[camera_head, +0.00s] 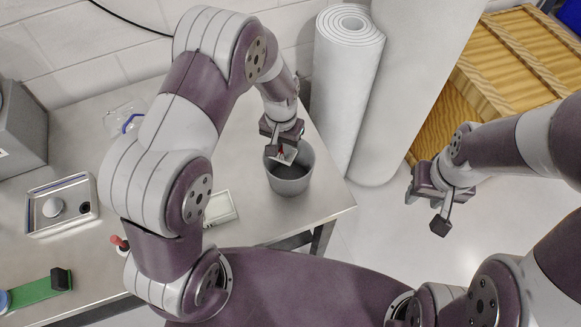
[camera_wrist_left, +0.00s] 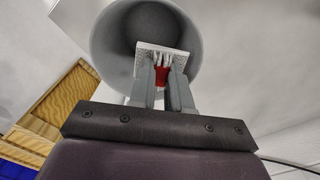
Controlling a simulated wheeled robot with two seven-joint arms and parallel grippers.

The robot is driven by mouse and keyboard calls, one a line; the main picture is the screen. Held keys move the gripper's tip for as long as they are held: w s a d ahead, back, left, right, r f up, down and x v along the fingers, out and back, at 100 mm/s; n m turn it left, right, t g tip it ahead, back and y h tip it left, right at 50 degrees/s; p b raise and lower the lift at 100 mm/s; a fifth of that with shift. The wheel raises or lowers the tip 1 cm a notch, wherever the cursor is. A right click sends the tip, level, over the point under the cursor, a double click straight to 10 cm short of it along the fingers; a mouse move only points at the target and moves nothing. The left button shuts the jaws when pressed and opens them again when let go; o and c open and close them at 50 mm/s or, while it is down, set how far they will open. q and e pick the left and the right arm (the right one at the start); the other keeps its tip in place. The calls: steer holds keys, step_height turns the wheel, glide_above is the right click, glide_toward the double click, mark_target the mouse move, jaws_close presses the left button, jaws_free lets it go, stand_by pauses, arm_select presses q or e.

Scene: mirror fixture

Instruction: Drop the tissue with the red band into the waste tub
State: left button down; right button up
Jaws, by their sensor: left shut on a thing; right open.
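The tissue with the red band (camera_wrist_left: 163,60) is white and is gripped by my left gripper (camera_wrist_left: 163,84); the red band shows between the fingers. In the head view the left gripper (camera_head: 283,148) is over the grey waste tub (camera_head: 291,185), with the tissue (camera_head: 287,156) at the tub's mouth. In the left wrist view the open tub (camera_wrist_left: 105,48) lies straight beyond the fingertips. I cannot tell whether the tissue is below the rim. My right gripper (camera_head: 425,212) is open and empty, off to the right of the table over the floor.
The tub stands near the right end of the metal table (camera_head: 325,205). A metal tray (camera_head: 62,206), a green strip (camera_head: 40,290) and a clear item with a blue ring (camera_head: 128,120) are at left. White rolls (camera_head: 345,90) and wooden crates (camera_head: 510,65) stand behind.

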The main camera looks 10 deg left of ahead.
arm_select(q)
steer(key=c, duration=1)
jaws_free()
steer(key=shift+s+a, duration=0.2)
steer(key=shift+w+d, duration=0.25)
step_height(320, 180, up, 13)
steer(key=b, duration=0.3)
steer(key=shift+a+f, duration=0.15)
steer(key=shift+s, duration=0.1)
steer(key=s+a+f+n+b, duration=0.1)
steer(key=s+a+f+b, duration=0.1)
steer(key=s, duration=0.4)
steer(key=s+a+f+n+t+b, duration=0.1)
steer(key=s+a+f+b, duration=0.1)
steer(key=s, duration=0.5)
step_height(320, 180, down, 3)
steer(key=shift+s+a+r, duration=0.1)
steer(key=shift+s+a, duration=0.15)
steer(key=shift+a, duration=0.55)
